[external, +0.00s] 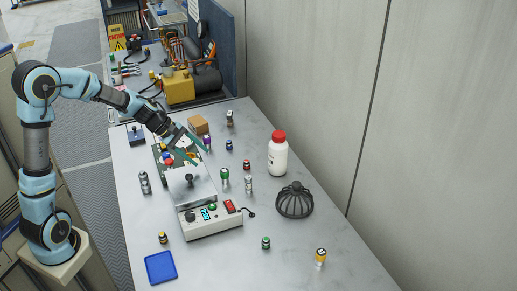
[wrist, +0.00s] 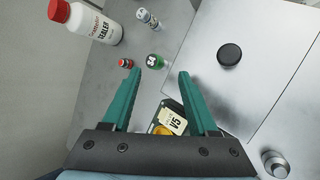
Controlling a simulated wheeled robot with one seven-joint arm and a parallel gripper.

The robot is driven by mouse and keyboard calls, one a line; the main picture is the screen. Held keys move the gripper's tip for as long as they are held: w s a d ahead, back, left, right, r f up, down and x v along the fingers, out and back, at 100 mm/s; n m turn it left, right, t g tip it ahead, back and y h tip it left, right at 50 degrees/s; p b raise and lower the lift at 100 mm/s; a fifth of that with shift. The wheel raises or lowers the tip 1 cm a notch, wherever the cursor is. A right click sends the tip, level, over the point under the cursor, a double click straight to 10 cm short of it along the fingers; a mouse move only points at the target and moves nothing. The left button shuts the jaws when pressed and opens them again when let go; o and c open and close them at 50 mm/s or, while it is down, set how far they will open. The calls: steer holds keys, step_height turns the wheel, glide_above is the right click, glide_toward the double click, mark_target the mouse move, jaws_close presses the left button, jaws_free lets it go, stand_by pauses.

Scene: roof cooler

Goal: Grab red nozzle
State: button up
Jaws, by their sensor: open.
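A small red nozzle-like piece with a dark base (external: 247,164) stands on the grey table, left of the white bottle. A small red-topped piece, likely the same one, shows in the wrist view (wrist: 126,63) just beyond and left of my left fingertip. A second red piece (external: 168,161) shows behind the metal plate; I cannot tell its kind. My gripper (external: 200,154) is open and empty, above the table left of the first red piece. In the wrist view my gripper's teal fingers (wrist: 160,74) are spread apart.
A green-topped piece (wrist: 155,61) is close right of the red one.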

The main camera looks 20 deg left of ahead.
steer(key=w+d+n+t+h+b, duration=0.1)
steer(key=w+d+n+t+h, duration=0.15)
steer(key=w+d+n, duration=0.35)
steer(key=n+t+h, duration=0.1)
steer(key=n+h, duration=0.1)
steer(key=n, duration=0.4)
glide_above(242, 168)
steer(key=s+a, duration=0.1)
steer(key=a, duration=0.1)
steer(key=shift+y, duration=0.25)
step_height(242, 168, down, 6)
steer(key=shift+s+r+b, duration=0.1)
steer(key=shift+r+b, duration=0.05)
steer(key=shift+b, duration=0.25)
step_height(242, 168, down, 2)
step_height(242, 168, down, 3)
steer(key=shift+r, duration=0.1)
steer(key=shift+p+x, duration=0.45)
steer(key=shift+x, duration=0.7)
steer(key=shift+w+d, duration=0.2)
steer(key=shift+d, duration=0.05)
